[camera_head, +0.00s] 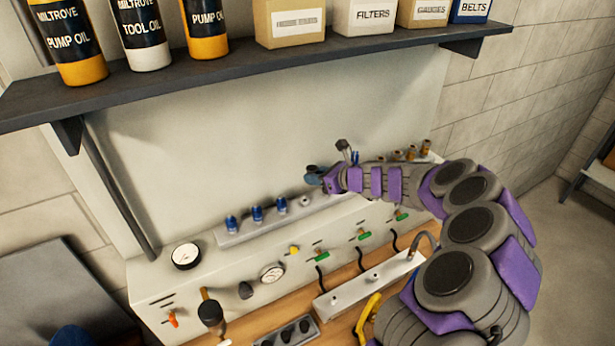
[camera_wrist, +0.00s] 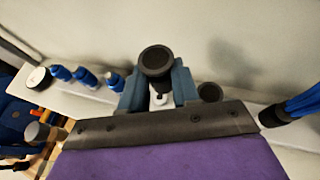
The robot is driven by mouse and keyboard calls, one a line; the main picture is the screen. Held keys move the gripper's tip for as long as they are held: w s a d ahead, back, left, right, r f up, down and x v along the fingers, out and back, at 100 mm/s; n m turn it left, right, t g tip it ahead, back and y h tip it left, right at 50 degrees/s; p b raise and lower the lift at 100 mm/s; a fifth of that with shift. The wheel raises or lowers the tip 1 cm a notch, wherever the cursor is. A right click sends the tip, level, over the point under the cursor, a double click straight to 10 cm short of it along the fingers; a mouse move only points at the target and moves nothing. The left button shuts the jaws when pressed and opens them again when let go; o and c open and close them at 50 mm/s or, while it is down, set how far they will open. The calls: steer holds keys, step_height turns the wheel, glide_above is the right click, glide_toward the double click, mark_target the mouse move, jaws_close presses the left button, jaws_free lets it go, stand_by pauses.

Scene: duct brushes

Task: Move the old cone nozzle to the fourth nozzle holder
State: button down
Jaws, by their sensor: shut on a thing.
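My gripper (camera_head: 314,178) is at the back rail on top of the grey panel. In the wrist view its blue-grey fingers (camera_wrist: 156,88) are shut on a dark, round-ended nozzle (camera_wrist: 157,60), which I take to be the old cone nozzle. A small white piece (camera_wrist: 160,99) shows below it between the fingers; I cannot tell whether they touch. On the rail (camera_head: 238,236), three blue nozzles (camera_head: 256,214) stand in a row at the left. Right of them a bare pale holder (camera_head: 304,201), fourth from the left, shows just below my gripper. My arm hides the rail further right.
Several brass-coloured pieces (camera_head: 412,154) stand at the rail's right end. A dark shelf (camera_head: 250,68) with bottles and boxes hangs above. A pale block (camera_head: 350,292) with pegs lies in front.

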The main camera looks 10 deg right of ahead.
steer(key=a+f+b, duration=0.4)
steer(key=shift+f, duration=0.5)
steer(key=d, duration=0.3)
steer(key=shift+f+b, duration=0.15)
steer(key=shift+b, duration=0.15)
steer(key=shift+d, duration=0.35)
steer(key=shift+a, duration=1.65)
steer(key=shift+d+p, duration=0.3)
steer(key=shift+d, duration=1.45)
steer(key=shift+a, duration=1.65)
steer(key=shift+d, duration=1.1)
steer(key=shift+a+p, duration=0.3)
steer(key=shift+a, duration=0.75)
steer(key=shift+d, duration=1.05)
steer(key=shift+a+f, duration=0.1)
steer(key=shift+a, duration=0.55)
steer(key=shift+a+f, duration=0.1)
steer(key=shift+f, duration=0.05)
